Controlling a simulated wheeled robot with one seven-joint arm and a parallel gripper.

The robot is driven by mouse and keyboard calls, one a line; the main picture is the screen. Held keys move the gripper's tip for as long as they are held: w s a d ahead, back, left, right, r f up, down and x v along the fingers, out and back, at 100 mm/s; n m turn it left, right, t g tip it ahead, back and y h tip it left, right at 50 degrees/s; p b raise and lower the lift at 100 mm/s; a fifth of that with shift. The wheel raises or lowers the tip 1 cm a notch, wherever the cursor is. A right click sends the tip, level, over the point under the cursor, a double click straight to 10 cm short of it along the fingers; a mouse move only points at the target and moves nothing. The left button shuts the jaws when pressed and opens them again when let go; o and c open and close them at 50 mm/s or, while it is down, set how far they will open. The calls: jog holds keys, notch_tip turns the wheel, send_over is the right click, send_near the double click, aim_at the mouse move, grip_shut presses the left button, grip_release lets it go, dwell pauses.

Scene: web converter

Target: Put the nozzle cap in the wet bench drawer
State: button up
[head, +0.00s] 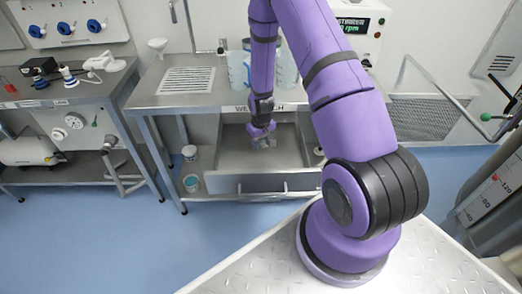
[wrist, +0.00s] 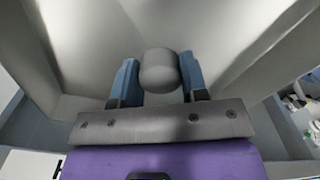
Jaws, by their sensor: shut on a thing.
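The nozzle cap (wrist: 158,71) shows in the wrist view as a grey, rounded, short cylinder. My gripper (wrist: 160,82) is shut on it, with one blue finger on each side. In the head view my gripper (head: 263,143) points down inside the open wet bench drawer (head: 225,184); the cap is too small to make out there. The drawer is pulled out below the bench top, and its grey inner walls surround my gripper in the wrist view. I cannot tell whether the cap touches the drawer floor.
The wet bench top (head: 140,100) lies above and behind the drawer, with a vent grille (head: 186,80) and clear blue-tinted containers (head: 238,68) on it. A side table (head: 60,93) with tools stands at the left.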

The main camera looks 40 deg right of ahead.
aim_at(261, 157)
jog(key=shift+f, duration=2.4)
jog(key=shift+a+f, duration=0.1)
jog(key=o, duration=1.1)
